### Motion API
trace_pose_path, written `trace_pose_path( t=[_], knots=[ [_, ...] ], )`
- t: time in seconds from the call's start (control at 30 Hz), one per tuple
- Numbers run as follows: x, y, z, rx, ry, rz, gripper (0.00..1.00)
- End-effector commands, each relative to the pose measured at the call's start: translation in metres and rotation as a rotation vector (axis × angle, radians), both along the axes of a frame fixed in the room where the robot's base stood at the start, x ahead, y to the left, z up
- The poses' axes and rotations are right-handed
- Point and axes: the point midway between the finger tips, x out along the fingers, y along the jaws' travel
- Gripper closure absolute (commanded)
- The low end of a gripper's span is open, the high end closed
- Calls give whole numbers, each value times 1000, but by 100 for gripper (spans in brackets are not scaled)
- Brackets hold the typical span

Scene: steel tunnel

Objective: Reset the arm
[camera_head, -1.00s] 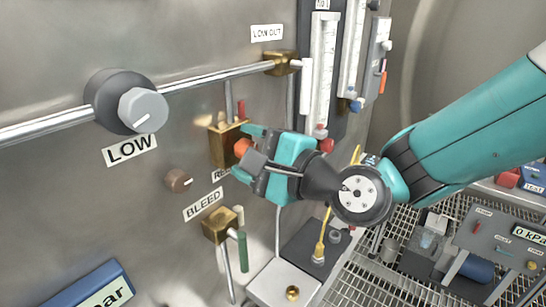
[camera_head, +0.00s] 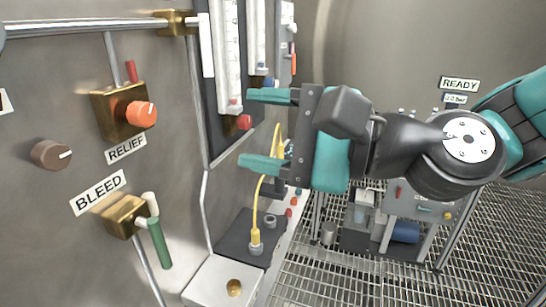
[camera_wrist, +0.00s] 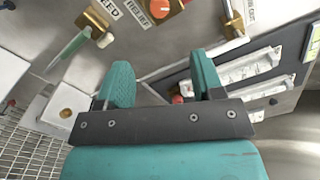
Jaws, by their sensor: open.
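My gripper (camera_head: 268,130) has teal fingers spread apart with nothing between them. In the head view it points left toward the steel panel wall, in front of the lower end of the flowmeter tubes and right of the orange relief knob (camera_head: 141,114). It appears apart from the knob. In the wrist view my gripper (camera_wrist: 158,88) also shows open and empty, with the relief knob (camera_wrist: 160,9) beyond it at the top. My arm runs off to the right edge of the head view.
The bleed valve (camera_head: 127,214) with a green handle (camera_head: 160,243) juts from the wall at lower left. A yellow cable (camera_head: 262,196) rises behind my gripper. A grey bench unit (camera_head: 410,215) stands on the grating floor (camera_head: 340,285). A READY sign (camera_head: 459,84) hangs behind.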

Motion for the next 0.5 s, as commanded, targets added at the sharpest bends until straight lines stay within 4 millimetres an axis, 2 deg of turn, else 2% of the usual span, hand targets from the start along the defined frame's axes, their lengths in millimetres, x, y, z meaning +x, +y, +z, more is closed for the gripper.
trace_pose_path(
  t=[0.13, 0.5],
  knots=[
    [-3, -8, -2, -2, -2, -2, 39],
    [-5, -9, -1, -4, 2, 0, 39]
  ],
)
